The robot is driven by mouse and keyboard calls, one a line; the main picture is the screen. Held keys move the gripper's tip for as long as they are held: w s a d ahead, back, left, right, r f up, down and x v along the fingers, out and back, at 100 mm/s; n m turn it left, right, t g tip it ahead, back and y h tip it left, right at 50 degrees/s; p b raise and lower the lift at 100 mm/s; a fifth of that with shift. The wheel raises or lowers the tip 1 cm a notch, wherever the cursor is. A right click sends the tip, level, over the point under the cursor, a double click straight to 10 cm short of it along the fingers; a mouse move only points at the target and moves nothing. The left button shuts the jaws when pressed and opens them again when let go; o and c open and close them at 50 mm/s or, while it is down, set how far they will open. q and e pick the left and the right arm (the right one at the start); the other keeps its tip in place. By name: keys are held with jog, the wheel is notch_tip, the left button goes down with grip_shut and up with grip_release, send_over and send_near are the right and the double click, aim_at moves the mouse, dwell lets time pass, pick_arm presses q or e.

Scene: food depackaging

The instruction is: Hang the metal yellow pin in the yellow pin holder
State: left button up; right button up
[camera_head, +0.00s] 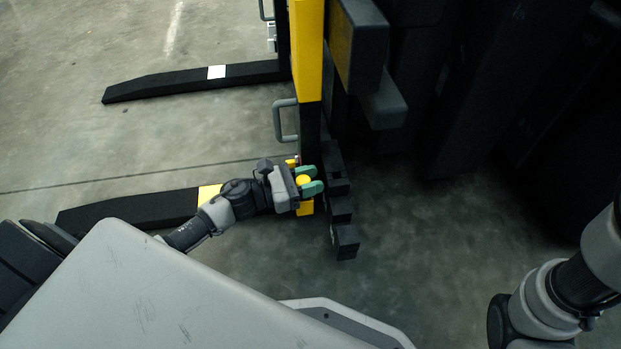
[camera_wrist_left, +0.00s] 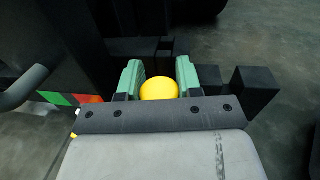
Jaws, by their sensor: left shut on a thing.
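My left gripper (camera_head: 313,179) has green fingers and is at the foot of the upright black and yellow frame. It is shut on the yellow pin (camera_head: 303,180), whose round yellow top shows between the fingers. In the left wrist view the pin's yellow top (camera_wrist_left: 159,89) sits between the two green fingers (camera_wrist_left: 159,75). The pin's lower part is hidden. A yellow part (camera_head: 306,208) shows just below the gripper in the head view. I cannot tell whether it is the pin holder. My right arm enters at the lower right; its gripper is out of view.
A yellow post (camera_head: 308,50) with a grey handle (camera_head: 284,120) stands beside the gripper. Black stepped blocks (camera_head: 342,210) lie just right of it. Two long black legs (camera_head: 185,82) stretch left across the floor. Concrete floor (camera_head: 430,240) is open at the lower right.

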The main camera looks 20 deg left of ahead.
pick_arm(q)
jog(key=shift+f+b, duration=0.55)
jog(key=shift+f, duration=0.15)
jog(key=o, duration=1.1)
jog(key=shift+s+a+r, duration=0.1)
jog(key=shift+p+v, duration=2.1)
jog(key=shift+v, duration=3.15)
